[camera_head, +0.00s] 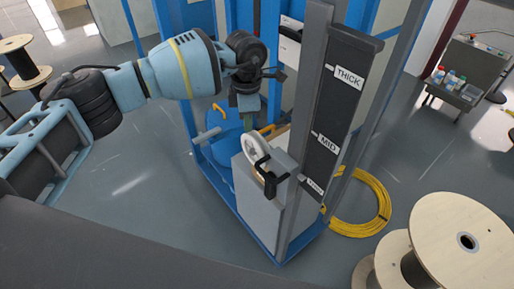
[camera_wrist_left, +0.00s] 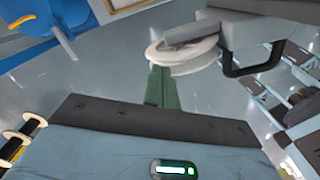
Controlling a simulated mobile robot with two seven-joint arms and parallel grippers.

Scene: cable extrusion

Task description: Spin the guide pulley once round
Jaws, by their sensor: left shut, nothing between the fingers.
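The guide pulley (camera_head: 254,149) is a whitish disc mounted on top of a grey box (camera_head: 262,195) in the head view. It also shows in the left wrist view (camera_wrist_left: 182,58), at the upper middle. My left gripper (camera_head: 248,122) is above the pulley, pointing down. Its green fingers (camera_wrist_left: 160,70) are shut together and empty. Their tips reach the pulley's rim in the wrist view; I cannot tell whether they touch it. A black bracket or handle (camera_head: 269,178) sits beside the pulley and also shows in the wrist view (camera_wrist_left: 258,66). My right gripper is not in view.
A dark upright board with labels THICK (camera_head: 347,77) and MID (camera_head: 327,142) stands right of the pulley. A blue frame (camera_head: 198,125) and a blue drum (camera_head: 226,135) are behind. A yellow cable coil (camera_head: 372,215) and wooden spools (camera_head: 470,235) are at the right.

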